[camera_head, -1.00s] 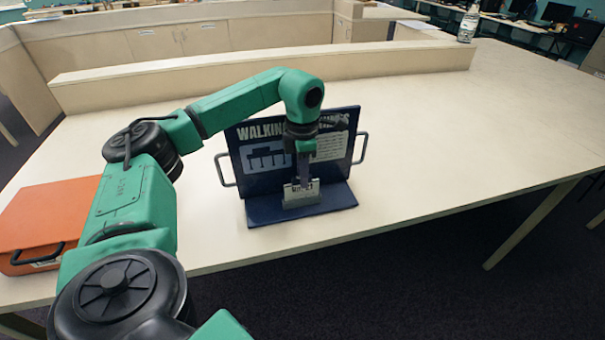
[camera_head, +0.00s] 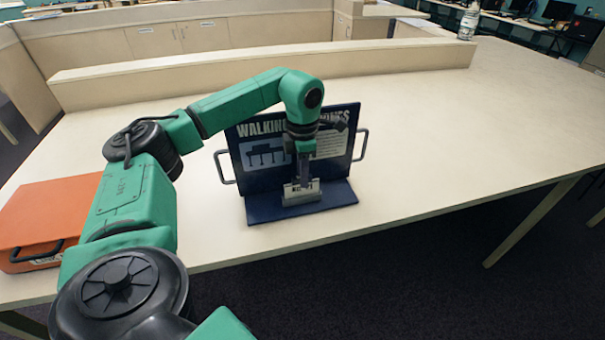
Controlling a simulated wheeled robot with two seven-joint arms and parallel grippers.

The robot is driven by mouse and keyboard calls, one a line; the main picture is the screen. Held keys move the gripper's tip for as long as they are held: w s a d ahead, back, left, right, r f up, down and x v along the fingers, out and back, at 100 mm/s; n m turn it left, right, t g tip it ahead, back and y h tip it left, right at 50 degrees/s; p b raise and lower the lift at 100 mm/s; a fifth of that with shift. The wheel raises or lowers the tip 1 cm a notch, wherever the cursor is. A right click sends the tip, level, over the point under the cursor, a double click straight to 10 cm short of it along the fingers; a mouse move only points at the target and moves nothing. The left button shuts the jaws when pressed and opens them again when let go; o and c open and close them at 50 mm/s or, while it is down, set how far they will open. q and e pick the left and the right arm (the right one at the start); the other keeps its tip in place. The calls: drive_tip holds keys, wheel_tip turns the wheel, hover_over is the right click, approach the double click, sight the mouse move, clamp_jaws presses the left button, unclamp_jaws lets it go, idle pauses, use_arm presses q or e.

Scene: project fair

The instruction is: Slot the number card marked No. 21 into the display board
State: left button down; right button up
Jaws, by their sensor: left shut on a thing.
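The dark blue display board (camera_head: 250,180) stands on the table, with a "WALKING" heading, a picture panel and a metal handle on each side. Its flat base reaches forward and carries a small grey holder (camera_head: 301,199). The number card (camera_head: 303,187) is pale with dark print too small to read, and its lower part is at the holder; I cannot tell how deep it sits. My left gripper (camera_head: 303,178) points straight down in front of the board, shut on the card's top edge. The gripper and wrist hide part of the board. My right gripper is out of view.
An orange case (camera_head: 45,215) with a dark handle lies at the table's left. A low wooden ledge (camera_head: 270,70) runs along the back. A bottle (camera_head: 468,24) stands at the far right. The table (camera_head: 440,140) is clear right of the board.

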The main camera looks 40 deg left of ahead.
use_arm(q)
drive_tip(key=shift+f, duration=0.3)
idle(0.5)
drive_tip(key=c, duration=0.8)
unclamp_jaws()
drive_tip(key=shift+o, duration=0.2)
drive_tip(key=shift+r+p, duration=3.3)
drive_tip(key=shift+r, duration=0.5)
drive_tip(key=shift+f, duration=0.1)
